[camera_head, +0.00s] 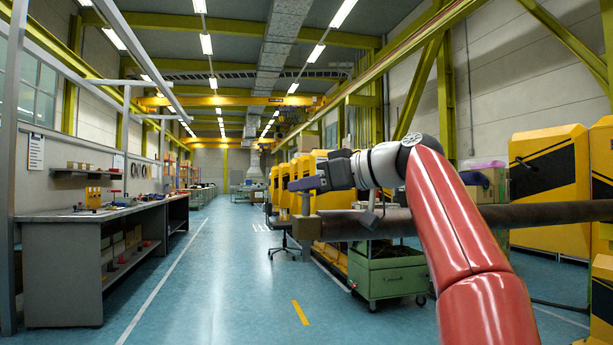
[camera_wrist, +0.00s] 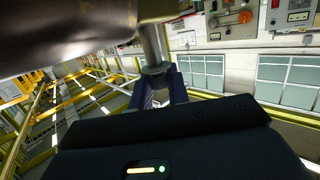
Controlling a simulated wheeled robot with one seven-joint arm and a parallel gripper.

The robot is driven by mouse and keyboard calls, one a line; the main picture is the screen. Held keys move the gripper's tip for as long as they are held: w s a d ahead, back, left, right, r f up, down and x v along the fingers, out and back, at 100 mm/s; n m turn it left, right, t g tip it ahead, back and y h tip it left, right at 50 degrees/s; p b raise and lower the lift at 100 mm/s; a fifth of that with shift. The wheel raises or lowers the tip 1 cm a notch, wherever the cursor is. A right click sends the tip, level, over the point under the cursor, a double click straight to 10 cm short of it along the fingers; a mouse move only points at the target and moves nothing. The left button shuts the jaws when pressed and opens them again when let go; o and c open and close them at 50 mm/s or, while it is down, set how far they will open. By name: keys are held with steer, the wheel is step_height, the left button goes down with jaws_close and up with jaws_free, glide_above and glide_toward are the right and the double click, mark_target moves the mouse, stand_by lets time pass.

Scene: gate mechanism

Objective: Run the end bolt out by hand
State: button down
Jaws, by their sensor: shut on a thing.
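A dark brown horizontal pole (camera_head: 560,213) runs from the right edge to a brass-coloured end block (camera_head: 312,226). The end bolt (camera_head: 306,204) is a metal pin standing upright from the top of this block. My gripper (camera_head: 300,185) is level above the block, with its fingers at the bolt's upper end. In the wrist view the bolt (camera_wrist: 154,42) is a grey shaft with a wider collar near my fingers. My gripper (camera_wrist: 163,88) is shut on the bolt there, one dark blue finger on each side. The bolt's lower end is hidden inside the block.
A green wheeled cart (camera_head: 388,272) stands under the pole. A workbench (camera_head: 95,225) with small tools is along the left wall. Yellow cabinets (camera_head: 550,185) stand at the right. The blue floor aisle (camera_head: 215,270) between is clear.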

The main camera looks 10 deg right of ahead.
steer(key=shift+w+d+r+n+g+y+p, duration=0.1)
steer(key=shift+r+n+g+y+p, duration=0.1)
steer(key=shift+n+g+y+p, duration=0.3)
steer(key=c, duration=1.7)
jaws_free()
steer(key=shift+f+g, duration=0.2)
steer(key=shift+g, duration=0.1)
steer(key=shift+c, duration=0.2)
steer(key=o, duration=0.5)
step_height(320, 180, up, 7)
steer(key=p, duration=0.6)
steer(key=shift+r+p, duration=0.1)
steer(key=shift+p, duration=0.25)
